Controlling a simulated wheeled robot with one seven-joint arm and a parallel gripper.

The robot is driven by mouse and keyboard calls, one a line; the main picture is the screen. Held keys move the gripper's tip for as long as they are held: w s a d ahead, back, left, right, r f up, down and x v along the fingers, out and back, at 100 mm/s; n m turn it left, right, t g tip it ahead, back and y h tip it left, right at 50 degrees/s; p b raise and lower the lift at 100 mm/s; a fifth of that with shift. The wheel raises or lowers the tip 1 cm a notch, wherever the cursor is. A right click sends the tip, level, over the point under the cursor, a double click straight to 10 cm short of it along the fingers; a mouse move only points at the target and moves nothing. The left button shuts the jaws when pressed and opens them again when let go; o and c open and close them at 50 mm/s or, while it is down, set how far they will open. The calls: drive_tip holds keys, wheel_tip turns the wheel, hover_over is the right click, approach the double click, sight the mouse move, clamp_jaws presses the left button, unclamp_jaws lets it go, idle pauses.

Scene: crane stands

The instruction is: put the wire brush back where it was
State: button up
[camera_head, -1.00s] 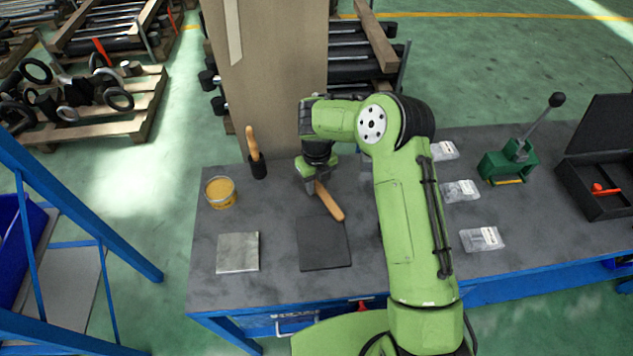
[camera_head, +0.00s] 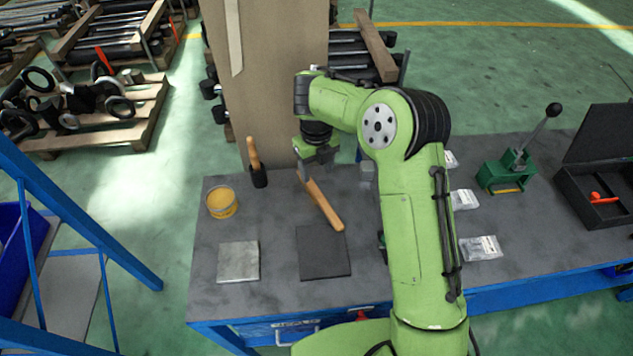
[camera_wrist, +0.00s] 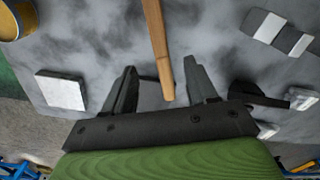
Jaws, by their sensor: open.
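A long, thin wooden piece (camera_head: 323,205), which I take for the wire brush, lies slanted on the dark bench, its near end at the black mat (camera_head: 323,262). Its bristles cannot be made out. My gripper (camera_head: 318,170) is open above its far end. In the wrist view the wooden piece (camera_wrist: 157,45) runs between the two open fingers of my gripper (camera_wrist: 160,68), with its end showing there and nothing clamped. Another wooden handle (camera_head: 253,152) stands in a black holder (camera_head: 258,178) to the left.
A yellow tin (camera_head: 221,203) and a grey plate (camera_head: 238,262) are at the left of the bench. Clear bags (camera_head: 480,248), a green lever press (camera_head: 505,170) and an open black case (camera_head: 595,195) are at the right. A tall board (camera_head: 268,70) stands behind the bench.

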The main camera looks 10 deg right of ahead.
drive_tip(key=shift+r, duration=1.1)
drive_tip(key=s+d+r+n+t+h, duration=0.1)
drive_tip(key=s+d+r+n+t, duration=0.15)
drive_tip(key=s+r+n, duration=0.35)
drive_tip(key=s+d+r+n+t+h, duration=0.1)
drive_tip(key=s+d+r+n, duration=0.3)
drive_tip(key=r+n, duration=0.4)
drive_tip(key=s+d+r+n+t+y, duration=0.1)
drive_tip(key=s+d+n+t+y, duration=0.1)
drive_tip(key=s+n, duration=1.5)
drive_tip(key=s, duration=0.2)
drive_tip(key=shift+s+d, duration=0.3)
drive_tip(key=shift+s, duration=0.05)
